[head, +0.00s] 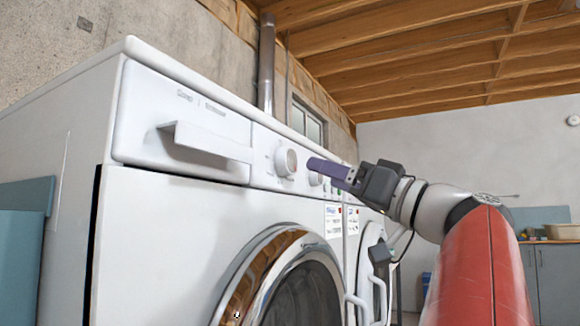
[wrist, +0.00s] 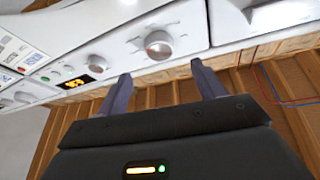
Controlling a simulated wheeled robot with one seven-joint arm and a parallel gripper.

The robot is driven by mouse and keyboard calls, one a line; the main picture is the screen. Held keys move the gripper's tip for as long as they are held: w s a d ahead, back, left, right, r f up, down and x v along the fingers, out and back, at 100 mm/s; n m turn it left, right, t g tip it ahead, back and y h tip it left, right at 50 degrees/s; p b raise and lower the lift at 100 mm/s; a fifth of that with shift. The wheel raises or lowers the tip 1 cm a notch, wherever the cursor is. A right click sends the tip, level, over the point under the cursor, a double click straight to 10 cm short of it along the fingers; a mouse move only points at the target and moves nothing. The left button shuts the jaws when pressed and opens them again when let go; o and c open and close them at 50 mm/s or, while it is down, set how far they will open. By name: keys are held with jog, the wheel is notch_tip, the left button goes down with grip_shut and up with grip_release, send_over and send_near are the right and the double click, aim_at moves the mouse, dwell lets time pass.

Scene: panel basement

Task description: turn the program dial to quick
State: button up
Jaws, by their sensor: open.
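The white washer's panel carries a larger round dial (head: 286,162) right of the drawer, and a smaller knob (head: 315,178) to its right, partly behind my gripper. In the wrist view the larger dial (wrist: 158,44) lies ahead of the gap between my fingers, and the smaller knob (wrist: 97,62) lies left of it. Printed marks around both are too small to read, so the dial's setting cannot be told. My gripper (head: 312,166) is open and empty, in front of the panel; its two purple fingers (wrist: 160,77) appear apart from the dial.
A detergent drawer (head: 185,118) with a protruding handle (head: 205,143) is left of the dials. A lit orange display (wrist: 75,82) is beside the smaller knob. The round door (head: 295,285) lies below. A second machine (head: 372,225) stands to the right.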

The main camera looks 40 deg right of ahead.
aim_at(292, 161)
jog(key=p+x, duration=0.2)
jog(key=x, duration=0.5)
jog(key=shift+w+r, duration=0.15)
jog(key=shift+w, duration=0.15)
jog(key=c, duration=1)
jog(key=shift+a+m, duration=0.1)
jog(key=shift+m, duration=0.2)
jog(key=m+h, duration=0.1)
jog(key=m, duration=0.1)
jog(key=m+h+p, duration=0.1)
jog(key=m+h, duration=0.1)
jog(key=m, duration=0.1)
jog(key=shift+s+a+r+m, duration=0.1)
jog(key=shift+a+r+m, duration=0.05)
jog(key=shift+r+m, duration=0.15)
jog(key=shift+m+g+h+p, duration=0.3)
jog(key=shift+m+g+h, duration=0.2)
jog(key=shift+m, duration=0.75)
jog(key=shift+m+g+h+p, duration=0.25)
jog(key=shift+m+g+h, duration=0.2)
jog(key=shift+m, duration=0.8)
